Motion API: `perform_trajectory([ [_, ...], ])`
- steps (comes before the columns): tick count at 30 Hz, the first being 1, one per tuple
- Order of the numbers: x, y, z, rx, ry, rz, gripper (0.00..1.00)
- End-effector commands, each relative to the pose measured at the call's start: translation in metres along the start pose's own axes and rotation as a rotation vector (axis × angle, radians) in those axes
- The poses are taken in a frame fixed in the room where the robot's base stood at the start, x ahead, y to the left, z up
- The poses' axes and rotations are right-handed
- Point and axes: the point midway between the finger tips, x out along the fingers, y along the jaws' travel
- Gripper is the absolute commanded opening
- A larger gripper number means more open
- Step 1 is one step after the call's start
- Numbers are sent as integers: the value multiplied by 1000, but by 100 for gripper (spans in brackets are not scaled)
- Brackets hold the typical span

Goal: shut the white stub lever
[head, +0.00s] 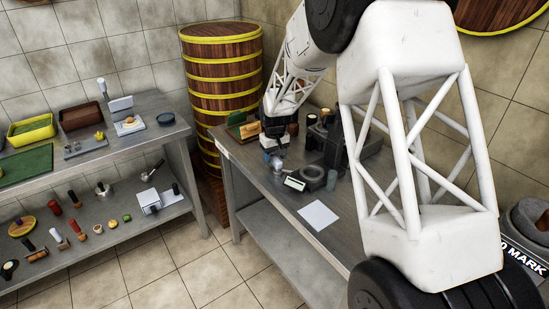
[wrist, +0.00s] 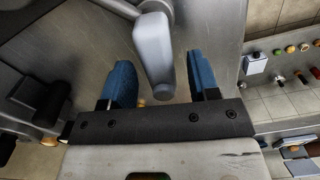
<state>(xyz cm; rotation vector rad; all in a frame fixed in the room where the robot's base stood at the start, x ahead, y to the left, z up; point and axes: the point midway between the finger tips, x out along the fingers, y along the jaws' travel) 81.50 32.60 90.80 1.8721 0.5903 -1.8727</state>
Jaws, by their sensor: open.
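The white stub lever (wrist: 153,48) shows in the wrist view as a pale, rounded grey-white handle on a grey metal mount at the top. It points down the picture, toward my gripper's palm. My gripper (wrist: 160,68) is open, with one blue finger on each side of the lever. Gaps show on both sides, the right one narrower, and I see no contact. In the head view my gripper (head: 274,158) is low over the right workbench; the lever is too small there to tell apart from the fingers.
The right workbench (head: 258,181) carries a white sheet (head: 318,215), a grey device with a round part (head: 312,172) and dark objects behind my gripper. A tall wooden steamer tower (head: 221,80) stands at the back. A shelved bench (head: 110,145) with many small items is on the left.

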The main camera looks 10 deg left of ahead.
Motion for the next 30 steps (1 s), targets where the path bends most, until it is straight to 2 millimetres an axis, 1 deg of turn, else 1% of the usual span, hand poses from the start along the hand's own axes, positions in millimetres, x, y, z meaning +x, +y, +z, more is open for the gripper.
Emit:
perform_trajectory([
  [5,8,0,0,0,0,0,55],
  [13,8,0,0,0,0,0,55],
  [14,8,0,0,0,0,0,54],
  [21,8,0,0,0,0,0,17],
  [23,8,0,0,0,0,0,8],
  [24,8,0,0,0,0,0,6],
  [30,8,0,0,11,0,0,6],
])
